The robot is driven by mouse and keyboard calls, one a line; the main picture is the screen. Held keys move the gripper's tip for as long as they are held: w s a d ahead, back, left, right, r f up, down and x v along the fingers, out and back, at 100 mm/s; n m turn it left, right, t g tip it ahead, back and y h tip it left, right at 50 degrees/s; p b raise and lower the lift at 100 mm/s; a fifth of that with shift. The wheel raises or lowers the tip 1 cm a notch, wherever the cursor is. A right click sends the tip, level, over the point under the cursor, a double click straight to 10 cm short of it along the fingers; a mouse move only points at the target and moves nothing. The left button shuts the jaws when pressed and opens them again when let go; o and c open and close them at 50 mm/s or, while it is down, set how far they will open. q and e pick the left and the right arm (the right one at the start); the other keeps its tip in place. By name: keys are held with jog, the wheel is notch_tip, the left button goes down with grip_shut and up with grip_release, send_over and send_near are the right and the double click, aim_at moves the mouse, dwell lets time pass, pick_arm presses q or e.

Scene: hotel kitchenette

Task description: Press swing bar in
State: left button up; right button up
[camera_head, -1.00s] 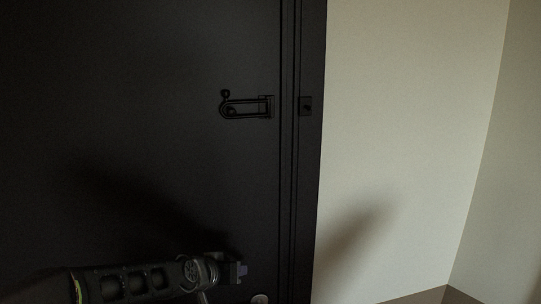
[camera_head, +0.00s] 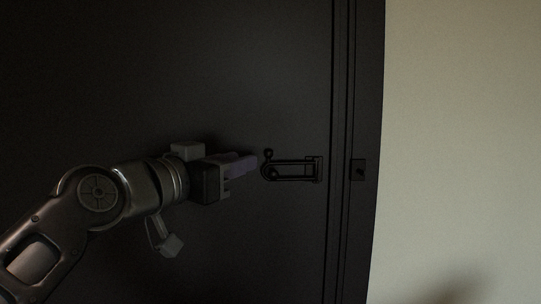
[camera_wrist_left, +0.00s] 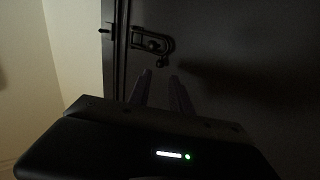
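The swing bar (camera_head: 290,179) is a dark U-shaped loop on the black door (camera_head: 150,80). It reaches left from its mount (camera_head: 317,169) near the door's right edge, with a small ball knob (camera_head: 268,153) at its left end. My left gripper (camera_head: 254,163) is just left of the loop's rounded end, pointing right; I cannot tell whether it touches. In the left wrist view the swing bar (camera_wrist_left: 152,42) lies beyond the fingertips (camera_wrist_left: 161,76), which stand apart with nothing between them. My right gripper is not in view.
A small dark plate (camera_head: 358,170) sits on the door frame (camera_head: 365,230), right of the swing bar. A pale wall (camera_head: 460,120) is farther right. The door surface around the bar is otherwise flat and clear.

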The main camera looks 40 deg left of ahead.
aim_at(266, 154)
pick_arm(q)
jog(key=shift+w+a+p, duration=0.2)
jog(key=shift+w+p, duration=1.25)
jog(key=shift+w, duration=2.5)
jog(key=shift+c, duration=0.4)
grip_shut()
